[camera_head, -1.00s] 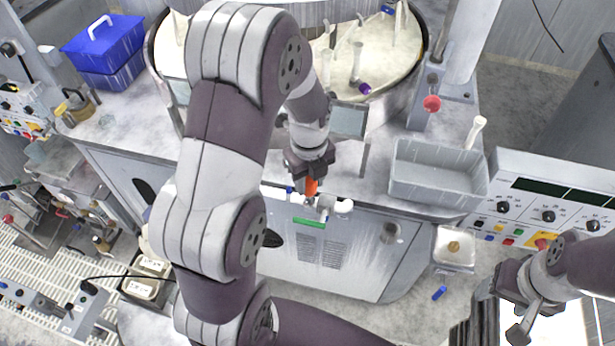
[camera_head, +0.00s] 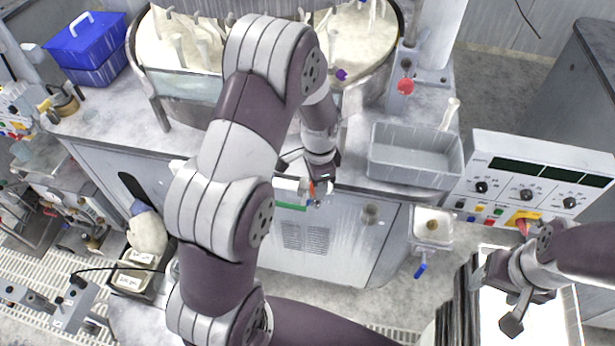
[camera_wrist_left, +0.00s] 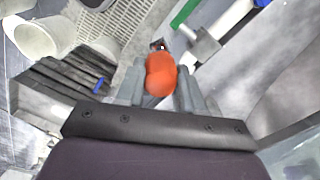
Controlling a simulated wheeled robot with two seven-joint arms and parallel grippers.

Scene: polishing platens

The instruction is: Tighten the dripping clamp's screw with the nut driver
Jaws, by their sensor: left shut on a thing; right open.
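My left gripper (camera_head: 316,180) is shut on the orange handle of the nut driver (camera_head: 312,189), in front of the cabinet's upper front edge. In the left wrist view the orange handle (camera_wrist_left: 160,74) sits between the fingers, with a small dark metal end beyond it. A grey fitting (camera_wrist_left: 201,45), possibly part of the clamp, is just right of that end. In the head view small metal parts (camera_head: 318,203) show at the tool's lower end. I cannot tell whether the driver touches the screw; the screw and any drip are not discernible. My right gripper (camera_head: 500,300) is open at the lower right.
A grey tray (camera_head: 415,165) stands on the counter at right. A control panel (camera_head: 530,190) lies near my right arm. A round basin (camera_head: 270,75) is behind my left arm. A green strip (camera_head: 290,206) is left of the tool. A blue-handled valve (camera_head: 420,268) is lower right.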

